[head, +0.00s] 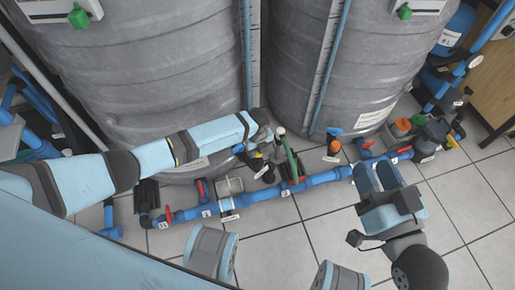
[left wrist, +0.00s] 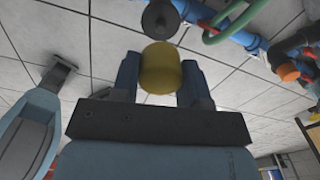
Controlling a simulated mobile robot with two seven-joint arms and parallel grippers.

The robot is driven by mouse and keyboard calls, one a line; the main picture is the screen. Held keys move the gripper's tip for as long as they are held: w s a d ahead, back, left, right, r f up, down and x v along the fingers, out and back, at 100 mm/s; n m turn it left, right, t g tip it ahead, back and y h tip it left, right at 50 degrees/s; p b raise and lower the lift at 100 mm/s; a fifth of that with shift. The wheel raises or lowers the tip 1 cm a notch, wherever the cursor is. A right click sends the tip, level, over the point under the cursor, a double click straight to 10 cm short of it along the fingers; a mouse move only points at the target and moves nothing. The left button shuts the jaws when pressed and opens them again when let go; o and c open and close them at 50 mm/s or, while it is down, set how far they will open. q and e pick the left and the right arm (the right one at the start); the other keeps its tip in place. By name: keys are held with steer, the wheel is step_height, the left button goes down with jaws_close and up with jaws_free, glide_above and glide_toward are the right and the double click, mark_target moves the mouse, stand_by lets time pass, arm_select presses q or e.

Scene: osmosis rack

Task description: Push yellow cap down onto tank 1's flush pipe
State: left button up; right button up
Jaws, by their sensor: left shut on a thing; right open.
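The yellow cap (left wrist: 160,70) is held between the two fingers of my left gripper (left wrist: 160,82) in the left wrist view. A dark round piece (left wrist: 160,18) lies just beyond the cap there. It may be the flush pipe's end, but I cannot tell, nor whether they touch. In the head view, my left gripper (head: 261,150) is low in front of the grey tanks, above the blue piping, and its fingers and the cap are mostly hidden. My right gripper (head: 375,178) is open and empty over the floor, right of the pipe run. Tank numbers are not readable.
Two big ribbed grey tanks (head: 130,75) (head: 385,60) fill the back. Blue pipes (head: 265,196) with red valve handles run along the floor before them. A green hose (head: 291,160) rises near my left gripper. Tiled floor (head: 320,235) is clear in front.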

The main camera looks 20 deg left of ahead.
mark_target(257, 160)
arm_select(q)
step_height(257, 160, down, 3)
steer(key=b, duration=0.2)
steer(key=shift+b, duration=0.4)
steer(key=shift+f+b, duration=0.45)
steer(key=shift+b, duration=0.05)
steer(key=shift+f+b, duration=0.85)
steer(key=shift+b, duration=0.05)
arm_select(e)
steer(key=f, duration=0.1)
steer(key=w+f+n, duration=0.1)
steer(key=f+n, duration=0.1)
steer(key=f, duration=0.1)
steer(key=shift+w+d+f+g, duration=0.1)
steer(key=shift+w+d+g, duration=0.2)
steer(key=shift+g, duration=0.1)
arm_select(q)
steer(key=shift+w+p, duration=0.1)
steer(key=shift+p, duration=0.8)
arm_select(e)
steer(key=shift+r, duration=0.9)
arm_select(q)
steer(key=shift+f, duration=0.4)
arm_select(e)
steer(key=shift+f, duration=0.3)
arm_select(q)
steer(key=o, duration=1)
steer(key=shift+c, duration=0.2)
